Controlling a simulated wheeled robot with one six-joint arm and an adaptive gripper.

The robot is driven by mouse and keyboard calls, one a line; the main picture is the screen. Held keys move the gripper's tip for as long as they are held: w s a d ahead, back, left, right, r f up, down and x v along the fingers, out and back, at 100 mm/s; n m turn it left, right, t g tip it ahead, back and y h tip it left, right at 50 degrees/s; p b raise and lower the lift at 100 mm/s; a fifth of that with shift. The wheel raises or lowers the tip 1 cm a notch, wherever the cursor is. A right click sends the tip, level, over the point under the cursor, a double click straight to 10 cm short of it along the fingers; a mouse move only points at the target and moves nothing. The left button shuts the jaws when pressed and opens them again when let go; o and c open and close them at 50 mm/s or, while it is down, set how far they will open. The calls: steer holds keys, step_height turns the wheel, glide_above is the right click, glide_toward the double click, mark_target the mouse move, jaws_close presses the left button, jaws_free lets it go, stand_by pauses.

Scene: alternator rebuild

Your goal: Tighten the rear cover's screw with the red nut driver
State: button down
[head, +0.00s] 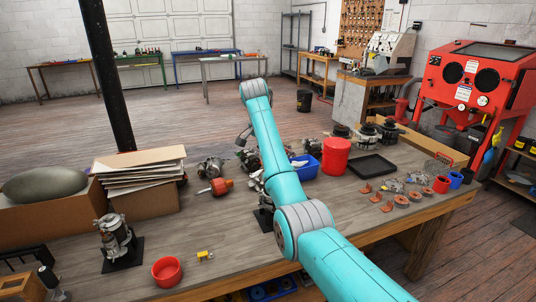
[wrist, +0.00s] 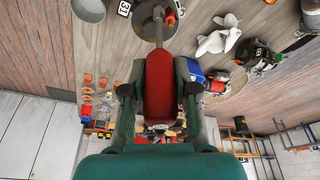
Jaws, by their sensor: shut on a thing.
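In the wrist view my gripper (wrist: 160,68) is shut on the red handle of the nut driver (wrist: 160,92), with one finger on each side. Its grey shaft (wrist: 158,28) points away from the gripper toward metal parts at the top edge of the picture. I cannot tell whether its tip touches anything. In the head view my arm hides most of the gripper and the driver. A dark stand (head: 265,219) shows partly behind the arm. I cannot make out the rear cover or its screw.
A metal unit (head: 115,236) stands on a black plate at the left, near a red cup (head: 167,271). A blue bin (head: 306,168), red canister (head: 335,157) and black tray (head: 372,166) are right of the arm. Several small parts line the bench's right side.

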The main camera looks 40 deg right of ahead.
steer(key=n+t, duration=0.1)
steer(key=n, duration=0.4)
steer(key=shift+y, duration=0.3)
steer(key=n, duration=0.3)
steer(key=shift+w+a+n+t+y, duration=0.1)
steer(key=shift+n+t+y, duration=0.2)
steer(key=shift+t+y, duration=0.1)
steer(key=n, duration=0.3)
steer(key=shift+n+y, duration=0.3)
steer(key=shift+y, duration=0.1)
steer(key=n+y, duration=0.1)
steer(key=n, duration=0.2)
steer(key=shift+n+t, duration=0.3)
steer(key=shift+w+a, duration=0.1)
steer(key=shift+f, duration=0.55)
